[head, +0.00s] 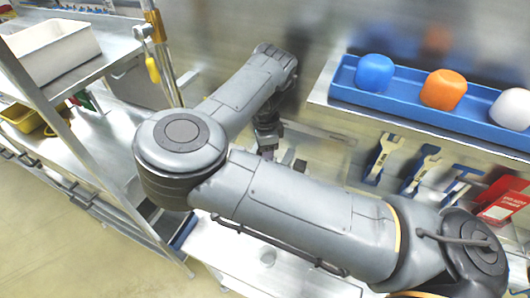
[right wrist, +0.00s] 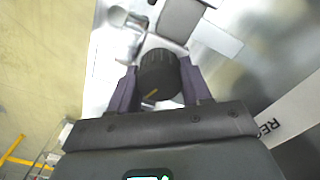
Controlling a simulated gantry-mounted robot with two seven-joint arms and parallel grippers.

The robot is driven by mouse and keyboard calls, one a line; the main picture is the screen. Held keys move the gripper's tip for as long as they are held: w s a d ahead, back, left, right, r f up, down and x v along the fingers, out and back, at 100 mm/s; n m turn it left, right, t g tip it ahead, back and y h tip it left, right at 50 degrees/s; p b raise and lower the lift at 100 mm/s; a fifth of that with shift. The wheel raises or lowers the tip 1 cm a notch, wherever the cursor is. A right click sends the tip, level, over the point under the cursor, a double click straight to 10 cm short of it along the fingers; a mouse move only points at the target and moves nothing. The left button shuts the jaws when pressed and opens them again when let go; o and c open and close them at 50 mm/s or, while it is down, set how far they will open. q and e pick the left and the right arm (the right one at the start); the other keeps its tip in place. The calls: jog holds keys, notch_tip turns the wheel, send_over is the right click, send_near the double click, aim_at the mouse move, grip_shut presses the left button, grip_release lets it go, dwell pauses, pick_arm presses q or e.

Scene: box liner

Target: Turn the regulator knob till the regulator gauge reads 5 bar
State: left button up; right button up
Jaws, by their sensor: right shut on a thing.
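The regulator knob (right wrist: 158,66) is dark and ribbed, with a short yellow mark on its face, in the middle of the right wrist view. My right gripper (right wrist: 157,78) is shut on it, one finger on each side. In the head view my right arm reaches across the middle, and its gripper (head: 267,150) is small and partly hidden behind the arm. The knob cannot be made out there. No gauge face or reading can be seen in either view. My left gripper is not in view.
A white label with the letters "REG" (right wrist: 285,115) is beside the knob. In the head view, a blue tray (head: 410,108) holds blue, orange and white pieces on the right shelf. Tools hang below it. A metal rack (head: 100,150) with a white bin (head: 52,55) stands left.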

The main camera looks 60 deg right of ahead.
jog(key=m, duration=0.5)
jog(key=shift+r+m+b, duration=0.1)
jog(key=shift+m+b, duration=0.2)
dwell(0.4)
jog(key=o, duration=1.1)
jog(key=shift+c, duration=0.2)
jog(key=shift+r, duration=0.1)
jog(key=shift+r, duration=0.25)
notch_tip(320, 180, up, 10)
jog(key=b, duration=0.1)
jog(key=shift+b, duration=0.35)
